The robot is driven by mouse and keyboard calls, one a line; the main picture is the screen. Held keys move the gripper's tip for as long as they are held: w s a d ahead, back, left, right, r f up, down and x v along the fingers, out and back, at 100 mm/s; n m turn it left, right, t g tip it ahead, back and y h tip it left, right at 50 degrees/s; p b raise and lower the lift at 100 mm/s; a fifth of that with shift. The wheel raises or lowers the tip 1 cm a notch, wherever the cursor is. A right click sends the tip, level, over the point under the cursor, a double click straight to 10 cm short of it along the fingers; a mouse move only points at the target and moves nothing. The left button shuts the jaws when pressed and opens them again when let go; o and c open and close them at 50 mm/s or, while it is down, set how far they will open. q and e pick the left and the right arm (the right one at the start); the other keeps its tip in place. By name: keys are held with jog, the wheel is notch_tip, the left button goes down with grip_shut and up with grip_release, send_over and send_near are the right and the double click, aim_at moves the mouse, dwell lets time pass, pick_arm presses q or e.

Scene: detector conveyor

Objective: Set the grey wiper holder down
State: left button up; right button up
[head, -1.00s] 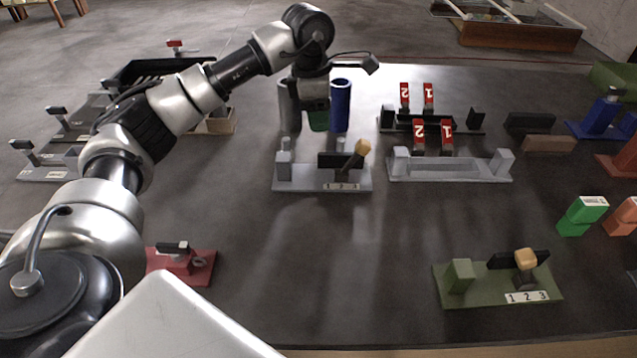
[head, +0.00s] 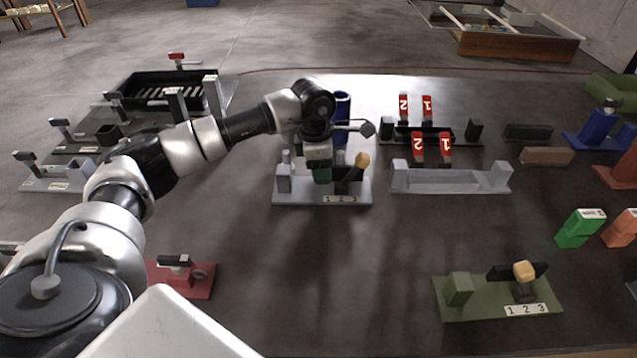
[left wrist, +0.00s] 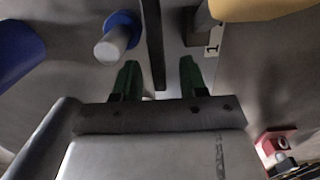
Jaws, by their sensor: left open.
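I take the light grey base (head: 296,198) with the 1 2 3 label to be the grey wiper holder. It stands flat on the dark table in the head view, with a dark upright plate (head: 352,187), a yellow-topped lever (head: 362,160) and a grey post. My left gripper (head: 321,175) is open, pointing down over this base. In the left wrist view its green fingertips (left wrist: 159,78) lie on either side of a dark bar (left wrist: 155,40); I cannot tell whether they touch it. A blue-ringed grey post (left wrist: 113,42) is beside them. My right gripper is not in view.
A blue cylinder (head: 342,110) stands just behind the base. A long grey tray (head: 450,181) lies to its right, with red numbered blocks (head: 418,146) behind. A green base (head: 460,311) and a red base (head: 202,285) stand nearer. The table between these is clear.

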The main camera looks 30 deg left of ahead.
pick_arm(q)
jog(key=shift+c, duration=0.4)
grip_shut()
jog(key=shift+r, duration=0.1)
